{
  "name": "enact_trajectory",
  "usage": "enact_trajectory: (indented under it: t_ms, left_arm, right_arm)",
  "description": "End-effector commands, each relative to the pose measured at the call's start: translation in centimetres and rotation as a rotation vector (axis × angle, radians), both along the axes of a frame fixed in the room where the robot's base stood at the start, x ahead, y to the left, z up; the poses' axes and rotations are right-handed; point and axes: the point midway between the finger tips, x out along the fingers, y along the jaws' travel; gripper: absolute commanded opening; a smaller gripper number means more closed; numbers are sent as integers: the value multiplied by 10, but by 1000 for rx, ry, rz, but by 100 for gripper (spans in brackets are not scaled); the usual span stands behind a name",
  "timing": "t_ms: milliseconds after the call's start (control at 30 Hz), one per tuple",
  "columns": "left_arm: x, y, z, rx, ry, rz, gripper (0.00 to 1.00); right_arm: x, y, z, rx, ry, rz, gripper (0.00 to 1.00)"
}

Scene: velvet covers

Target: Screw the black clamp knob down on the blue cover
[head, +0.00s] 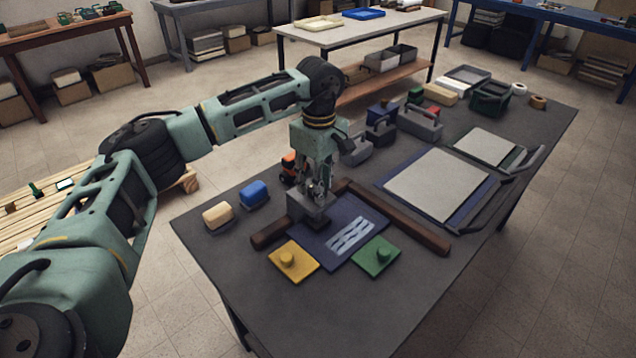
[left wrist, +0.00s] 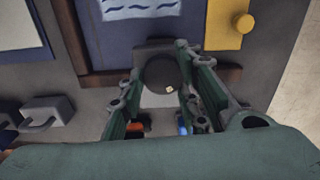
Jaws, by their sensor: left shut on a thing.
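The blue cover (head: 318,243), with pale wavy stripes, lies on the dark table between brown bars; its striped part shows at the top of the left wrist view (left wrist: 107,45). A dark grey clamp block (head: 305,209) sits at the cover's far left corner. My left gripper (head: 318,193) points straight down over it. In the left wrist view its fingers stand on both sides of the round black clamp knob (left wrist: 160,74), which has a small pale mark. The gripper is shut on the knob. The knob is mostly hidden in the head view. My right gripper is not in view.
Brown bars (head: 400,220) border the cover. A yellow plate (head: 291,268) and a green plate (head: 378,262) lie in front. Cream (head: 217,215) and blue (head: 253,193) blocks stand left. A grey panel (head: 437,184) and several toolboxes fill the back right. The front table is clear.

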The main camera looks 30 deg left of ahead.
Motion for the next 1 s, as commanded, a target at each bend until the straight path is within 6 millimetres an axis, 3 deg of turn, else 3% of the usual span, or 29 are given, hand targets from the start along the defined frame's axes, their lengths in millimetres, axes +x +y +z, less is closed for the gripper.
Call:
enact_trajectory:
  t_ms: [533, 567, 600, 700, 1000]
  left_arm:
    - [6, 0, 6, -2, -23, -20, 5]
    - [6, 0, 6, -2, -23, -20, 34]
    - [5, 0, 6, -2, -22, -20, 37]
    - [5, 0, 5, -1, -19, -21, 45]
    - [2, 0, 4, -1, -10, -22, 45]
  right_arm:
    - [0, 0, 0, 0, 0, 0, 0]
    - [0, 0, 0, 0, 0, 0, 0]
    - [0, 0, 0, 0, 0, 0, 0]
    - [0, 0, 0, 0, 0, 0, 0]
    - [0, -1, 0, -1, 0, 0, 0]
